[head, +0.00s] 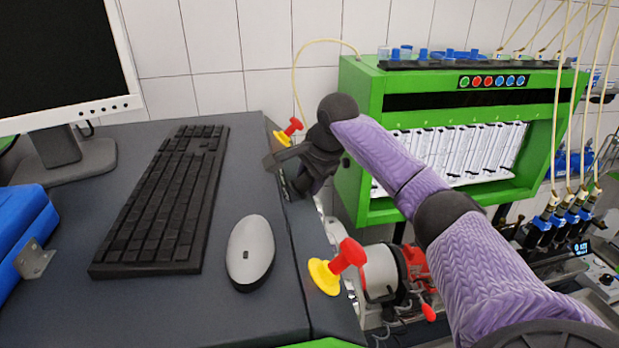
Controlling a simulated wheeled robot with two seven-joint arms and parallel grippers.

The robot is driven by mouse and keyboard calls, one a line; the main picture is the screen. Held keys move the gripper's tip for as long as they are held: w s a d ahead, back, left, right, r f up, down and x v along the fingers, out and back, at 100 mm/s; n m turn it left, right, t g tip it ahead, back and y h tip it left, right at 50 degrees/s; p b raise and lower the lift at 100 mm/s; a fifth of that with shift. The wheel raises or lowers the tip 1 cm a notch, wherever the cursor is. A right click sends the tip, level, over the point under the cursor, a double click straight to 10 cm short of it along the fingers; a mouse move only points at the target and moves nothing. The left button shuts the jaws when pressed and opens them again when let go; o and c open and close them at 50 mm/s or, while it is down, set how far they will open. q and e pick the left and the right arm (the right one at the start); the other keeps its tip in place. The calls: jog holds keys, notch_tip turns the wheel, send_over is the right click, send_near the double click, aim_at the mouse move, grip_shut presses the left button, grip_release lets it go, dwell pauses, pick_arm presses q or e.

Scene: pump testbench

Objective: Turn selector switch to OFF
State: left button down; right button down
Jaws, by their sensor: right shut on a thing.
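My right gripper (283,172) reaches in from the right and is at the dark panel strip along the desk's right edge. It is shut at the spot of the selector switch, which is hidden behind the fingers and black wrist, so its position cannot be read. A red and yellow knob (288,131) stands just beyond the gripper on the same strip. A larger red and yellow knob (340,265) stands nearer, apart from the gripper. My left gripper is not in view.
A keyboard (165,200), a grey mouse (250,252) and a monitor (65,70) stand on the dark desk to the left. A green test bench (360,100) with flow tubes stands behind my right arm. A pump (383,272) sits below the desk edge.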

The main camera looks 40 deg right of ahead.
jog(key=n+t+b, duration=0.1)
jog(key=n+t, duration=0.1)
jog(key=n, duration=0.1)
jog(key=shift+t+b, duration=0.3)
jog(key=shift+n+t+y+b, duration=0.7)
jog(key=shift+n+t+b, duration=0.55)
jog(key=shift+n, duration=0.85)
jog(key=shift+r, duration=0.1)
jog(key=shift+c, duration=1.2)
grip_release()
